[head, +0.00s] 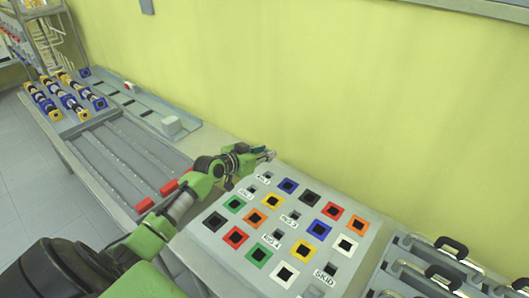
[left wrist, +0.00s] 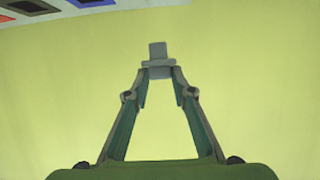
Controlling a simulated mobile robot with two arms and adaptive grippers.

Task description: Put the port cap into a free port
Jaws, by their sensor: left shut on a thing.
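My left gripper (head: 262,154) is shut on a small grey port cap, held above the back left edge of the port panel (head: 213,221), near the wall. In the left wrist view the fingertips (left wrist: 159,71) pinch the cap (left wrist: 157,52), which has a wider flange and a narrower block pointing away. The cap is apart from the panel. My right gripper is out of view.
Left of the panel lies a grey tray (head: 107,172) with red-ended pieces. Behind it is a rail with a white block (head: 172,125). Blue and yellow connectors (head: 66,101) stand further left. Black-handled cases (head: 440,262) are at the right. The yellow-green wall (head: 330,90) is close behind.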

